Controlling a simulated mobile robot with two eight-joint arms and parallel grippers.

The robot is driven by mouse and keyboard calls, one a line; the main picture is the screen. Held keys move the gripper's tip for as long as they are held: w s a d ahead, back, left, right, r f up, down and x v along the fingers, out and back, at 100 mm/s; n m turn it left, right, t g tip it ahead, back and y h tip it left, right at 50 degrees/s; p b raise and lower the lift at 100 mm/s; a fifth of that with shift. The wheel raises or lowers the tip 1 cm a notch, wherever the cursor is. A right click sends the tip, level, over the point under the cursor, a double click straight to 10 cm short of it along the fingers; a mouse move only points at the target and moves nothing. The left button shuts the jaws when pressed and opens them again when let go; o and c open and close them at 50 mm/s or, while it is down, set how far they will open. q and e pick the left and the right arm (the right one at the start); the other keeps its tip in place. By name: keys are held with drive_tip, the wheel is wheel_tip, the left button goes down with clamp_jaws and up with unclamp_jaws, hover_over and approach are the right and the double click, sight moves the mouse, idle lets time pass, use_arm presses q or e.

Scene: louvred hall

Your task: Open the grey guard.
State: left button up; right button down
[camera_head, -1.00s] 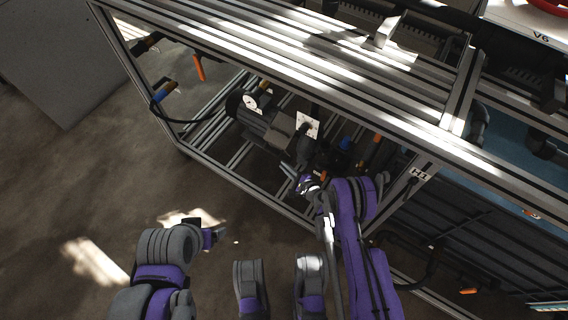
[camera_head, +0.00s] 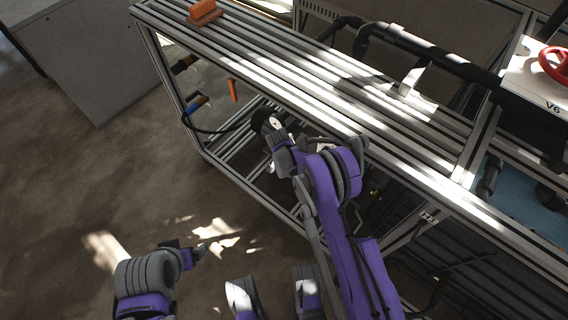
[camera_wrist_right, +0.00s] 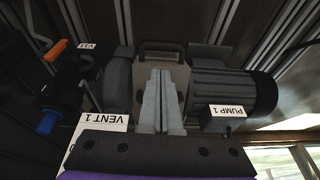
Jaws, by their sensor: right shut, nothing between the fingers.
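The grey guard (camera_wrist_right: 162,72) is a grey piece with a handle-like bar (camera_wrist_right: 161,49) at its far end, in the right wrist view. It sits between the dark ribbed PUMP 1 motor (camera_wrist_right: 232,88) and a rounded dark housing (camera_wrist_right: 117,78). My right gripper (camera_wrist_right: 161,78) is shut and empty in front of the guard and hides part of it; I cannot tell whether they touch. In the head view the right gripper (camera_head: 273,136) reaches under the frame's top, and my arm hides the guard. My left gripper (camera_head: 197,250) hangs over the floor; its jaw state is unclear.
The slatted top of the metal frame (camera_head: 310,75) overhangs the pump area. A VENT 1 label (camera_wrist_right: 103,134), an orange lever (camera_wrist_right: 50,56) and a blue part (camera_wrist_right: 47,122) are left of the gripper. An orange block (camera_head: 203,13) lies on top. Floor on the left is open.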

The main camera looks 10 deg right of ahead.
use_arm(q)
wheel_tip(320, 180, down, 2)
drive_tip(key=shift+w+f+b, duration=0.15)
drive_tip(key=shift+f+b, duration=0.05)
drive_tip(key=shift+b, duration=0.85)
use_arm(e)
drive_tip(key=x, duration=0.9)
drive_tip(key=shift+d+f, duration=0.2)
drive_tip(key=shift+d, duration=0.15)
drive_tip(key=shift+w, duration=0.1)
